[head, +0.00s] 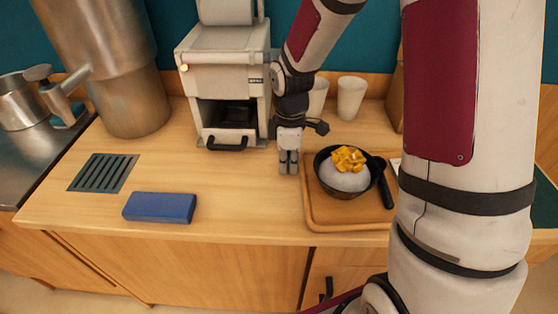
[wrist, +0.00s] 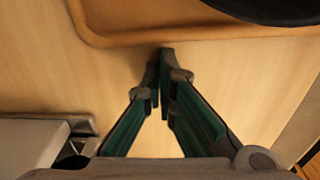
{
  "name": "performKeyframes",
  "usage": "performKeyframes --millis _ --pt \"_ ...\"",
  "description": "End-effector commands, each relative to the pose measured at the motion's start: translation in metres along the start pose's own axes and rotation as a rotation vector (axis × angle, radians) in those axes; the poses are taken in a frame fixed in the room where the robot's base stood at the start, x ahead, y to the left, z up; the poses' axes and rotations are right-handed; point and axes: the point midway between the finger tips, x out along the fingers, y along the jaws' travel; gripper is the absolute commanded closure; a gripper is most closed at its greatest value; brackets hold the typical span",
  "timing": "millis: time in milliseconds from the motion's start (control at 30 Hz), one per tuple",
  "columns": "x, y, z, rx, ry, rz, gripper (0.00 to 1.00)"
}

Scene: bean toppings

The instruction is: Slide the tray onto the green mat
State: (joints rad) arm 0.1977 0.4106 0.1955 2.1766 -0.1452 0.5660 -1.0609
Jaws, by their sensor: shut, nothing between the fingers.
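The wooden tray (head: 318,214) lies on the counter at centre right in the head view, partly hidden behind my arm. It holds a dark bowl (head: 325,172) of white food with orange cubes on top. In the wrist view the tray's edge (wrist: 110,38) shows at the top. My gripper (head: 288,170) points down just left of the tray, shut and empty. In the wrist view its fingertips (wrist: 161,58) are together near the tray's edge; whether they touch it I cannot tell. A dark green surface, apparently the green mat (head: 546,212), shows at the far right behind my arm.
A beige machine (head: 225,70) stands behind and left of my gripper. White cups (head: 351,98) stand behind the tray. A blue block (head: 160,208) and a dark grate (head: 103,172) are on the left. The counter between block and tray is clear.

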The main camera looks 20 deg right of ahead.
Motion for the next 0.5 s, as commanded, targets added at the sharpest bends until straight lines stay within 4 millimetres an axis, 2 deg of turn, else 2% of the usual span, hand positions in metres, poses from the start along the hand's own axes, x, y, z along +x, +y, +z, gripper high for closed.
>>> performKeyframes --millis 367,500 --pt "0.000 0.000 0.002 -0.001 0.000 0.000 1.00" --pt "-0.002 -0.001 0.016 0.003 -0.001 -0.002 1.00"
